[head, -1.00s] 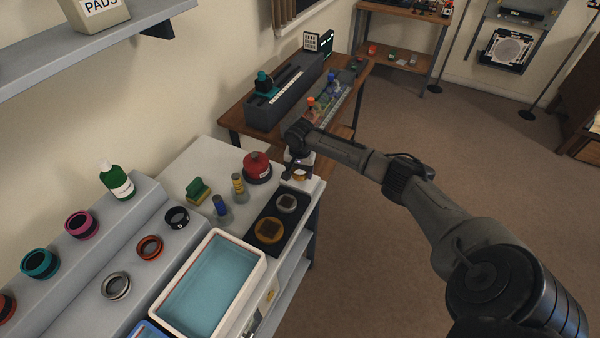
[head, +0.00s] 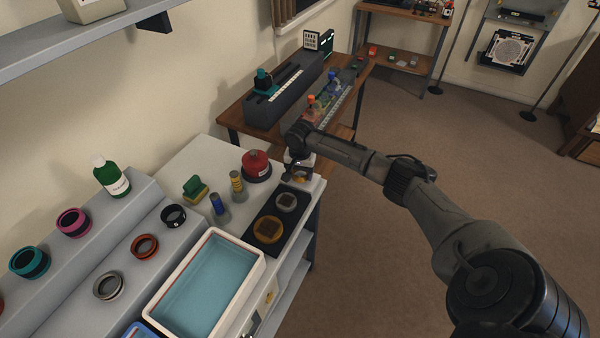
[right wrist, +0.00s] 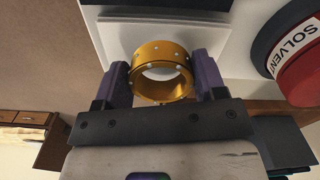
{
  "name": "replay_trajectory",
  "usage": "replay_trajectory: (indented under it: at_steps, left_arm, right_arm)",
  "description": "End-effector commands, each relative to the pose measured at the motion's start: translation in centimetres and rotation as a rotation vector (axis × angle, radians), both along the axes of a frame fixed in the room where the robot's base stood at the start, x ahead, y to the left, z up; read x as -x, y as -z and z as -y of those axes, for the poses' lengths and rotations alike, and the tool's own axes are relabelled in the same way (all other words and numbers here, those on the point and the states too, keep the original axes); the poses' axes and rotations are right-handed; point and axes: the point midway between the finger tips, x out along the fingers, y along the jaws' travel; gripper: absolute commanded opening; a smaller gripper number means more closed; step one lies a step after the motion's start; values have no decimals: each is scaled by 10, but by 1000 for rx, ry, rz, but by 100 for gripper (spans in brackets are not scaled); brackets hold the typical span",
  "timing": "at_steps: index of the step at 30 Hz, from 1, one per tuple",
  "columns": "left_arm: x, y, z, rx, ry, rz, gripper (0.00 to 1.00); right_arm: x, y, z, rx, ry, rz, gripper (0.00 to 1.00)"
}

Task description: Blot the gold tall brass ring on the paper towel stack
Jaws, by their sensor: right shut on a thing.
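The gold tall brass ring (right wrist: 162,72) is held between the two purple fingers of my right gripper (right wrist: 165,78) in the right wrist view. Small pale spots dot its band. In the head view my right gripper (head: 299,176) is at the far right corner of the bench, and the arm hides much of the ring. A white, flat-topped thing (right wrist: 122,42), perhaps the paper towel stack, lies just beyond the ring. I cannot tell whether the ring touches it. My left gripper is not in view.
A red solvent can (head: 256,166) stands close beside the right gripper. A black tray (head: 262,238) with two round parts is in front. A blue-filled basin (head: 262,262), a stepped rack (head: 85,262) with several rings, and a green bottle (head: 112,178) stand left.

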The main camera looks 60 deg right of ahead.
Motion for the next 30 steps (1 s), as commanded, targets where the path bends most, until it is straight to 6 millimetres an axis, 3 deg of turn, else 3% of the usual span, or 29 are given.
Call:
replay_trajectory:
  at_steps: [30]
  left_arm:
    - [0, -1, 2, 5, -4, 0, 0]
  right_arm:
    - [0, 8, 0, 0, 0, 0, 39]
